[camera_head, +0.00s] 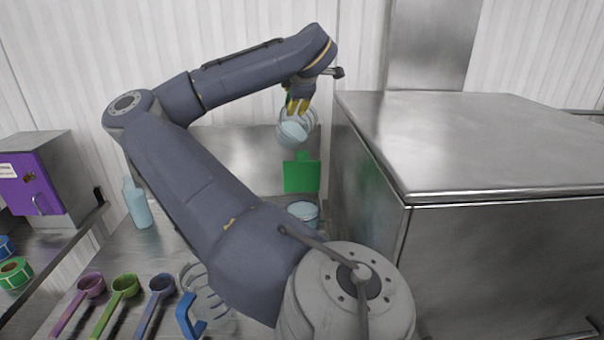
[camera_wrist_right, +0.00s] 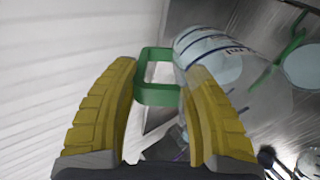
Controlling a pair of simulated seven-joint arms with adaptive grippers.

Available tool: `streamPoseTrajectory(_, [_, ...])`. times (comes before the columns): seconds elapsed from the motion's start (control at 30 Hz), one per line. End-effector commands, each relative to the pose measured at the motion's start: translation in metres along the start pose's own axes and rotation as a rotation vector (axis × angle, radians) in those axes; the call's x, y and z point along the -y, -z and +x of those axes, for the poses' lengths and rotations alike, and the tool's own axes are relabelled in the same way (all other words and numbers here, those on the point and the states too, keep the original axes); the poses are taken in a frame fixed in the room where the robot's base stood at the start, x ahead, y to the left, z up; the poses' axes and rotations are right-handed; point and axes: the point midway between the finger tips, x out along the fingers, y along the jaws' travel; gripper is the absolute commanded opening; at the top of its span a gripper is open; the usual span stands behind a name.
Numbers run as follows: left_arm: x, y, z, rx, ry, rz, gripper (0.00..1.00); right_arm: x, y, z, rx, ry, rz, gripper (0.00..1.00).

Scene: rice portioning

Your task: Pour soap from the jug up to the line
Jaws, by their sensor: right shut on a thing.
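The jug (camera_head: 292,133) is held in the air at the back, tilted, with pale blue soap in it. In the right wrist view the clear jug (camera_wrist_right: 208,48) shows dark measuring lines, and its green handle (camera_wrist_right: 156,96) lies between the yellow fingers. My right gripper (camera_head: 298,104) is shut on this handle. Below the jug stands a vessel (camera_head: 303,212) holding pale blue liquid, partly hidden by my arm. A green piece (camera_head: 302,176) stands just behind it. I cannot tell whether a stream is falling or where a fill line is. My left gripper is not in view.
A large steel box (camera_head: 480,240) closes off the right side. A pale blue bottle (camera_head: 138,204) stands at left. Scoops (camera_head: 123,287) and a clear jug with a blue handle (camera_head: 190,318) are at the front.

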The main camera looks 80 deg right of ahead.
Motion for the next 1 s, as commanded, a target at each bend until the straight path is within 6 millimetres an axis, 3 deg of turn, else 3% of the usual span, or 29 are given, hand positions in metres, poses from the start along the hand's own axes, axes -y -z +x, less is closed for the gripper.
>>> streamPoseTrajectory(1.0, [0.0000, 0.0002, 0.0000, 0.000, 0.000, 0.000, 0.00, 0.0019, 0.0015, -0.0038, -0.003, -0.054, 0.000, 0.00])
